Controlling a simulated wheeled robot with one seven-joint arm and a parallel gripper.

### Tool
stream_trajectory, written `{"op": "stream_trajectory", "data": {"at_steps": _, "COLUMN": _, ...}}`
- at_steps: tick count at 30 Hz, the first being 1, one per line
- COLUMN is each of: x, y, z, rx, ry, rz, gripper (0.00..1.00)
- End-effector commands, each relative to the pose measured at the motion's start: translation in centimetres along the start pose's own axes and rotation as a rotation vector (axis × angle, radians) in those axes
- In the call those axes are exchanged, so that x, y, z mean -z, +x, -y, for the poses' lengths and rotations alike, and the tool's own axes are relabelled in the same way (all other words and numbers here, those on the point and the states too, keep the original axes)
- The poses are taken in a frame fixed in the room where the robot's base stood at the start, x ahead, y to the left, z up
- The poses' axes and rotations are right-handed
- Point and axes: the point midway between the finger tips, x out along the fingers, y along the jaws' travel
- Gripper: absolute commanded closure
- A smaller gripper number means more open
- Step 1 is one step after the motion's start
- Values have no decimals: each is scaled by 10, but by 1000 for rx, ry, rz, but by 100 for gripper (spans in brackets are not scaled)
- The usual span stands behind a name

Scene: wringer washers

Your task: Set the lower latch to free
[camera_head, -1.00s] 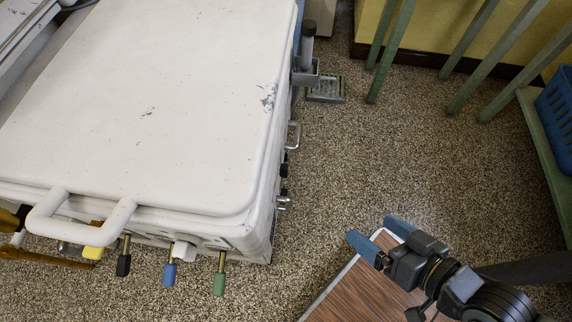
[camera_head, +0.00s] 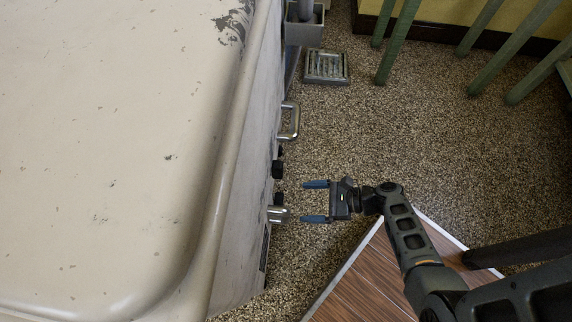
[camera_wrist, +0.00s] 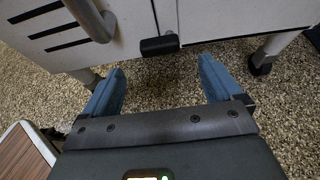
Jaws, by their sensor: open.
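The pale, chipped washer (camera_head: 120,150) fills the left of the head view. Its right side carries black latch-like blocks, one higher in the picture (camera_head: 277,168) and one below it (camera_head: 278,198), partly covered. In the wrist view a black block (camera_wrist: 160,45) sits at the lower edge of the panels, by a vertical seam. I cannot tell for sure which block is the lower latch or how it is set. My gripper (camera_head: 303,201) is open and empty, its blue fingers pointing at the washer's side, apart from it. In the wrist view the gripper (camera_wrist: 161,68) has the block ahead, between its fingers.
A chrome handle (camera_head: 290,122) and a metal piece (camera_head: 279,215) stick out from the washer's side. A curved metal handle (camera_wrist: 92,18) is at upper left in the wrist view. A floor drain (camera_head: 326,67) and green legs (camera_head: 398,40) stand beyond. Speckled floor is open between.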

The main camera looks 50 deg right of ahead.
Motion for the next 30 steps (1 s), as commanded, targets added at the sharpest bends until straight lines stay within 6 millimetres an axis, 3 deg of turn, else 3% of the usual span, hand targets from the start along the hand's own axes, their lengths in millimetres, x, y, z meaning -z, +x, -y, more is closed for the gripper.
{"op": "stream_trajectory", "data": {"at_steps": 15, "x": 1, "y": 67, "z": 0, "rx": -2, "ry": -1, "rz": 1, "gripper": 7}}
{"op": "stream_trajectory", "data": {"at_steps": 27, "x": -1, "y": 76, "z": 0, "rx": -1, "ry": -1, "rz": 1, "gripper": 7}}
{"op": "stream_trajectory", "data": {"at_steps": 30, "x": -1, "y": 76, "z": 0, "rx": -1, "ry": -1, "rz": 0, "gripper": 15}}
